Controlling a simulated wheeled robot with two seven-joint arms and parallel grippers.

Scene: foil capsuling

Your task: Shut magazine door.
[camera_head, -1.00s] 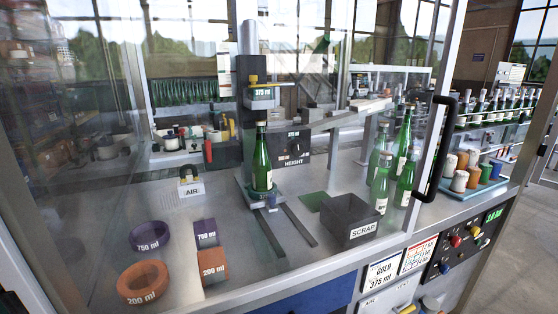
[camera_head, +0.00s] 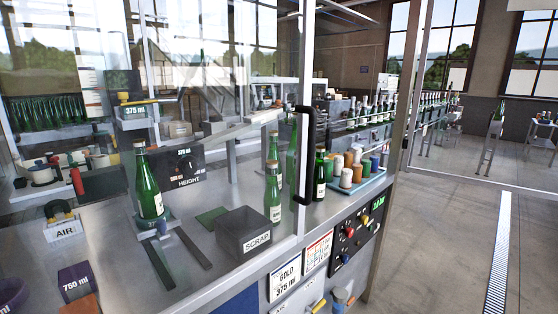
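No part labelled as a magazine door can be made out for certain in the head view. A clear guard door with a black upright handle (camera_head: 305,155) stands across the front of the capsuling machine. Behind the clear panel a green bottle (camera_head: 148,185) stands upright under the 375 ml head (camera_head: 134,111). Several green bottles (camera_head: 273,190) stand behind and beside the handle. Neither of my grippers is in view.
A black SCRAP bin (camera_head: 243,233) sits on the machine bed. A blue tray (camera_head: 362,182) of coloured capsule stacks lies right of the handle. The control panel (camera_head: 355,233) is on the front. Open floor (camera_head: 440,250) lies to the right.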

